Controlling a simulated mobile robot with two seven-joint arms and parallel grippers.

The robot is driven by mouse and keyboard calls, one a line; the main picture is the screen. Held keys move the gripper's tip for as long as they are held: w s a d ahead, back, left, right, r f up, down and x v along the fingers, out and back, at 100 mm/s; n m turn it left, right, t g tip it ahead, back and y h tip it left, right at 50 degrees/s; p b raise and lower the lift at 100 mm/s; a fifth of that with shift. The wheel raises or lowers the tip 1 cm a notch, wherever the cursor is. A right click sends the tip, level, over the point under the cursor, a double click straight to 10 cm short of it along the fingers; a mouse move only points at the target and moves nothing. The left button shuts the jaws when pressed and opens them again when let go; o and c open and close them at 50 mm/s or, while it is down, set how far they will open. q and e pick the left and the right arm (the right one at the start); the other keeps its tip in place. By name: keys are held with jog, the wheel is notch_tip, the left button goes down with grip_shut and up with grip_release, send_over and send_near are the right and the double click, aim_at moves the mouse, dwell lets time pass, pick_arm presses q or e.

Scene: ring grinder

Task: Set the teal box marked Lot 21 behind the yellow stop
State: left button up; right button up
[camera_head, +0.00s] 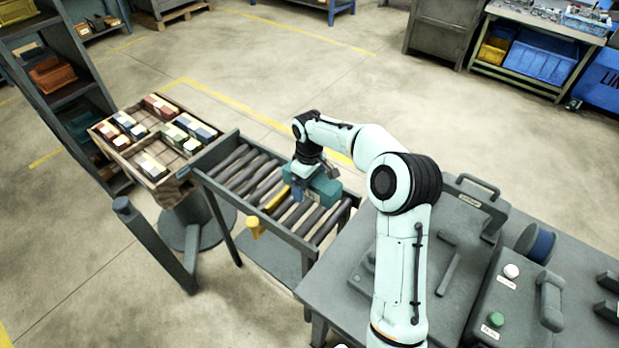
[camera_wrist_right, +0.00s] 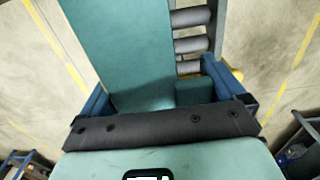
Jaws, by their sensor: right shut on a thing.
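The teal box (camera_head: 325,187) is at the roller conveyor (camera_head: 345,204), just right of the yellow stop (camera_head: 274,199). I cannot tell whether it rests on the rollers or is slightly above them. No lot marking is readable. My right gripper (camera_head: 306,188) is over the left part of the box and shut on it. In the right wrist view the teal box (camera_wrist_right: 120,45) fills the space between the blue fingers of the gripper (camera_wrist_right: 165,92). My left gripper is out of view.
A divided wooden tray (camera_head: 150,180) with small coloured boxes stands left of the conveyor. A yellow knob (camera_head: 254,227) sticks out at the conveyor's front side. A grey bench (camera_head: 340,270) with a machine and buttons is at right. Rollers left of the stop are empty.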

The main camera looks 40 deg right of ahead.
notch_tip(320, 180, down, 6)
jog(key=shift+s+r+b, duration=0.1)
jog(key=shift+r+b, duration=0.15)
jog(key=shift+b, duration=0.75)
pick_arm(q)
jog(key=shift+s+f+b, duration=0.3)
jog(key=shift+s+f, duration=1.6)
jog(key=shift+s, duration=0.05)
pick_arm(e)
jog(key=shift+f, duration=1.5)
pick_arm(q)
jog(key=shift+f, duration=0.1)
pick_arm(e)
jog(key=shift+f, duration=0.3)
jog(key=o, duration=0.6)
jog(key=shift+r+p, duration=0.95)
jog(key=shift+r, duration=1.6)
jog(key=shift+r+p, duration=0.55)
jog(key=shift+r, duration=0.9)
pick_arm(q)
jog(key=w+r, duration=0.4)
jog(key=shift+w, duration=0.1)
